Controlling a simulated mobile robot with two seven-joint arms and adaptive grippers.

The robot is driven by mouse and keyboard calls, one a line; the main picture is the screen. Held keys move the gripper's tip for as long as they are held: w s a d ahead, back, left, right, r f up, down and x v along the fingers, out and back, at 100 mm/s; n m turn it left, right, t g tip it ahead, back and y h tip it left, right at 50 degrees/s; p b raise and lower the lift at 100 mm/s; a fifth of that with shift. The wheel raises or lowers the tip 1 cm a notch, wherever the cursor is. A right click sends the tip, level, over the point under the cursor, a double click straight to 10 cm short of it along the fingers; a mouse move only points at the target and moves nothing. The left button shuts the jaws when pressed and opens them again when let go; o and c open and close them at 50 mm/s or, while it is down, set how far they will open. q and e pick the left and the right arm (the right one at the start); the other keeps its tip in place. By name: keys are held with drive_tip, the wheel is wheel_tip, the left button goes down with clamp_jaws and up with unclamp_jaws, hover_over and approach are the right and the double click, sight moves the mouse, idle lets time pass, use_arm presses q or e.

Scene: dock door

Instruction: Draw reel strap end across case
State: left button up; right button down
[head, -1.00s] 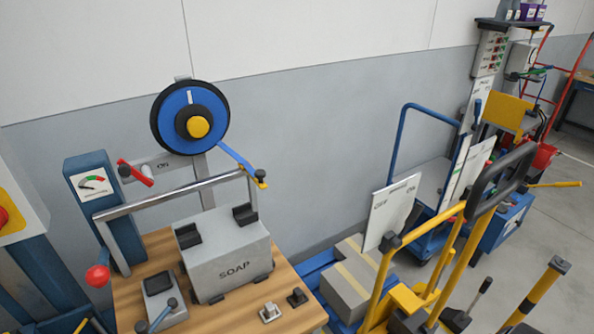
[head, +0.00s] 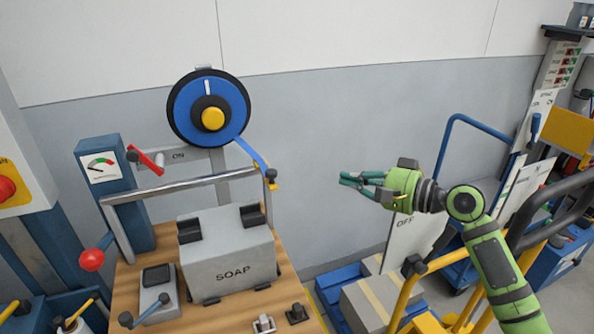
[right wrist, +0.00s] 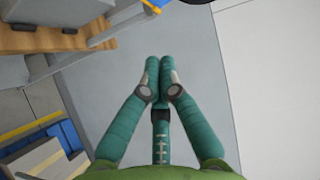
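The blue strap (head: 250,152) runs from the blue reel (head: 190,112) down to the right. Its yellow end (head: 271,186) hangs by the dark knob at the right end of the metal bar. A yellow piece, likely the strap end, shows at the top of the right wrist view (right wrist: 151,6). The grey SOAP case (head: 228,262) sits on the wooden bench (head: 135,278), below the bar. My right gripper (head: 343,179) is right of the strap end, apart from it, pointing left. Its fingers are together with nothing between them. My left gripper is out of view.
A metal bar (head: 165,189) crosses above the case. A red crank (head: 147,161), a red-knobbed lever (head: 92,260) and a gauge post (head: 103,167) stand left. A yellow-framed truck (head: 405,300) and boxes lie right. Open space separates my right gripper from the bar.

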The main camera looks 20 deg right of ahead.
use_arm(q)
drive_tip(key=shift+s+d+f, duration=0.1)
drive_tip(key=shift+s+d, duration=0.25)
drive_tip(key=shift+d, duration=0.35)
use_arm(e)
drive_tip(key=shift+a+r+y, duration=0.1)
drive_tip(key=shift+r+y, duration=0.2)
drive_tip(key=shift+r, duration=0.45)
